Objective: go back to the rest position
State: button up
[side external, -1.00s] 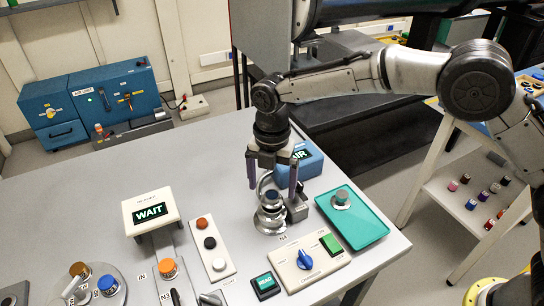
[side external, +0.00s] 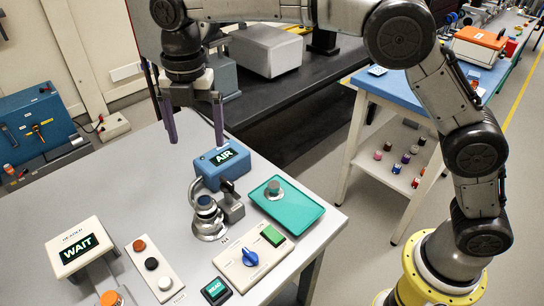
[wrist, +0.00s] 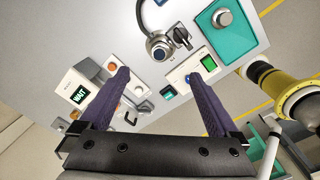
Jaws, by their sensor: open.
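My gripper (side external: 194,122) is open and empty, with two purple fingers pointing down. It hangs in the air above the table, up and to the left of the blue box with the AIR display (side external: 222,160). In the wrist view my gripper (wrist: 165,95) shows its two fingers spread wide with nothing between them. The round metal mount with a dark blue top (side external: 207,217) stands on the table below and apart from the fingers; it also shows in the wrist view (wrist: 160,47).
On the grey table (side external: 120,200) are a WAIT display (side external: 75,250), a three-button strip (side external: 152,268), a READ button (side external: 215,290), a panel with blue knob and green switch (side external: 253,257), and a teal tray (side external: 300,211) holding a metal piece. A white-legged shelf (side external: 385,160) stands right.

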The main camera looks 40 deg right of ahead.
jog(key=s+d+r+m+t, duration=0.2)
jog(key=s+d+r+m, duration=0.1)
jog(key=s+d+r, duration=0.5)
jog(key=s+d+r+m+t, duration=0.1)
jog(key=s+d+r+m, duration=0.35)
jog(key=d, duration=0.55)
jog(key=s+d+f+m+t, duration=0.1)
jog(key=s+d+f+m, duration=0.1)
jog(key=s+d+m, duration=0.3)
jog(key=s+d+f+m+t, duration=0.1)
jog(key=s+f+m, duration=0.15)
jog(key=s, duration=0.45)
jog(key=s+f+m, duration=0.5)
jog(key=f+m, duration=0.3)
jog(key=m, duration=0.3)
jog(key=shift+s+d+f+m, duration=0.15)
jog(key=shift+d+m, duration=0.15)
jog(key=shift+d, duration=0.05)
